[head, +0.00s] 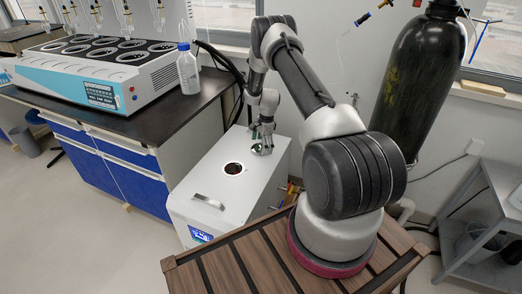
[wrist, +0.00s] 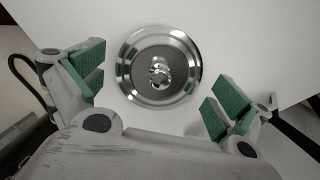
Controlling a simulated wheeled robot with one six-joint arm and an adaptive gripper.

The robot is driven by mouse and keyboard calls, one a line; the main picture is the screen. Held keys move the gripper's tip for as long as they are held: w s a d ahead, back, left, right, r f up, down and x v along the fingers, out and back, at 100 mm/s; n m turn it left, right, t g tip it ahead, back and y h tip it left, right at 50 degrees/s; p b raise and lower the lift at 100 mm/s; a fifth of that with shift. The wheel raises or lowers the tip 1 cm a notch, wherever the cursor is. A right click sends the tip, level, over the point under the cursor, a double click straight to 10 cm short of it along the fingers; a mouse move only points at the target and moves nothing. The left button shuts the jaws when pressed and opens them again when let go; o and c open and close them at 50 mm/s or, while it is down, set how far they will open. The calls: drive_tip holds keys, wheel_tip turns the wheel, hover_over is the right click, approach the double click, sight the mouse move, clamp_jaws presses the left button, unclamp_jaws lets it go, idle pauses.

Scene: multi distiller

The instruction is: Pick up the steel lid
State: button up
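The steel lid (wrist: 180,85) is a round, shiny disc with a raised knob in its middle. It lies flat on the white top of a box-shaped unit (head: 208,172). My gripper (wrist: 158,84) is open, with green pads to the left and right of the lid, and nothing is between them but the view of the lid below. In the head view my gripper (head: 262,143) points down over the back right part of the unit's top and hides most of the lid. I cannot tell whether the pads touch anything.
A bench on the left holds a multi-place heater (head: 95,75) and a plastic bottle (head: 187,70). A dark gas cylinder (head: 422,80) stands right of my arm.

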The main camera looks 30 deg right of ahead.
drive_tip(key=c, duration=1.3)
drive_tip(key=shift+s, duration=0.1)
drive_tip(key=shift+c, duration=0.5)
